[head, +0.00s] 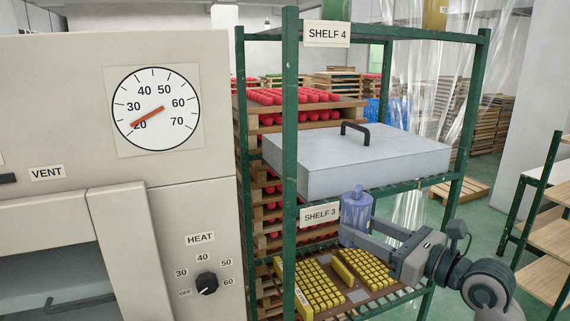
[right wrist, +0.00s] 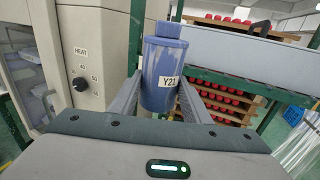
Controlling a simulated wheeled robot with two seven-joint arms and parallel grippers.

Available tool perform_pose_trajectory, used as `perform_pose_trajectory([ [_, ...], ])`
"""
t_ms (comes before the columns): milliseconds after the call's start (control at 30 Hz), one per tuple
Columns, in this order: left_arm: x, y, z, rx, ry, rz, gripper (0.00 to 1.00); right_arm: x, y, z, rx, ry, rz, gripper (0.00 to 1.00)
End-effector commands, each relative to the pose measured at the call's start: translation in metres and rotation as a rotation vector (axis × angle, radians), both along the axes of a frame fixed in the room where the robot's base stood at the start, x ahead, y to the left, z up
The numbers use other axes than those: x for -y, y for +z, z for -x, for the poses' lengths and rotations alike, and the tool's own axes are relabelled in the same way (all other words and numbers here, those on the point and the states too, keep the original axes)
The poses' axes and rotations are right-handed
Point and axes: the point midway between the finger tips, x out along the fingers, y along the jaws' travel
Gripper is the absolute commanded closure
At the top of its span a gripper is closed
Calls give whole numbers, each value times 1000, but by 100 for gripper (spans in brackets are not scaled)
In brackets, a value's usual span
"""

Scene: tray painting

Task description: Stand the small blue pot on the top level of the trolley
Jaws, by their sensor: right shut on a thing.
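The small blue pot (head: 356,212) is lidded, with paint-like streaks down its side. In the right wrist view the pot (right wrist: 160,62) carries a label reading Y21. My right gripper (head: 358,232) is shut on the pot, one finger on each side, and holds it upright in front of the green rack, above the Shelf 3 level. A green-framed unit with wooden levels (head: 548,247) stands at the right edge, partly cut off; it may be the trolley. Its top level (head: 546,157) looks pale, and the part in view is bare. My left gripper is out of view.
The green rack (head: 291,130) holds a large grey lidded box (head: 370,160) above and a brown tray (head: 350,297) of yellow blocks below. A beige oven (head: 60,90) with dial and knob stands at left. Green floor shows between rack and right-hand unit.

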Motion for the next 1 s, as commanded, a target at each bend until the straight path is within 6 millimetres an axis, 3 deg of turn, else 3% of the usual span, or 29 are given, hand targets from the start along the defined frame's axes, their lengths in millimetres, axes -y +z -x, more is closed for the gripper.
perform_pose_trajectory([
  [200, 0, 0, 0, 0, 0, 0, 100, 2, -53, 26, -5, -21, -4, 68],
  [500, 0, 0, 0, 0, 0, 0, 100, 13, -113, 65, -3, -87, -4, 68],
  [800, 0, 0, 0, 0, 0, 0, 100, 32, -161, 109, -4, -179, -1, 68],
  [1000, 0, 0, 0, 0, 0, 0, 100, 42, -180, 130, -1, -228, 0, 68],
])
